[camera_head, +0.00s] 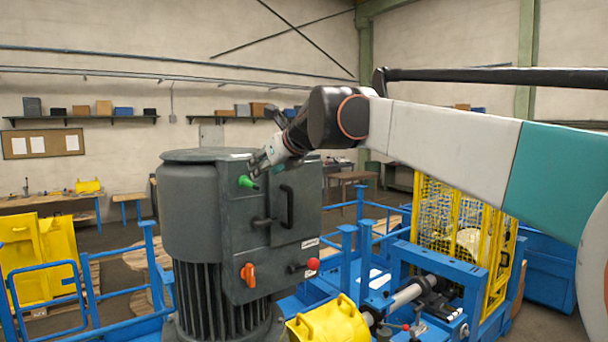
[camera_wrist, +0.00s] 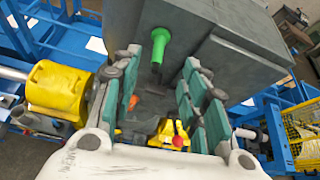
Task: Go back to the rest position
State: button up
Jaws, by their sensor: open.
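My gripper (camera_head: 262,163) is at the upper front of a large grey motor housing (camera_head: 190,205). Its fingertips are close to a green knob (camera_head: 248,182) on the control box (camera_head: 290,225). In the wrist view my gripper (camera_wrist: 161,78) is open, its teal-padded fingers spread. The green knob (camera_wrist: 161,44) shows beyond the gap between the fingers, with nothing held. Whether a finger touches the knob I cannot tell. An orange switch (camera_head: 249,274) and a red knob (camera_head: 313,263) sit lower on the box.
A black handle (camera_head: 287,206) sticks out of the box. Blue railings (camera_head: 150,270) and a yellow cover (camera_head: 328,322) stand around the motor. A yellow mesh guard (camera_head: 450,235) is at the right.

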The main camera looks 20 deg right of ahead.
jog(key=shift+s, duration=0.15)
jog(key=s+f+n+g+h+b, duration=0.1)
jog(key=s+f+n+b, duration=0.9)
jog(key=f, duration=1.5)
jog(key=s+f+n+g+b, duration=0.2)
jog(key=s+f+n+b, duration=0.9)
jog(key=f, duration=1.5)
jog(key=s+f+n+g+h+b, duration=0.1)
jog(key=s+f+n+b, duration=1)
jog(key=f, duration=1.4)
jog(key=s+a+g+b, duration=0.1)
jog(key=s+b, duration=0.4)
jog(key=b, duration=0.3)
jog(key=shift+s+f+g+h+b, duration=0.2)
jog(key=shift+s+g+h+b, duration=0.1)
jog(key=shift+s+b, duration=0.1)
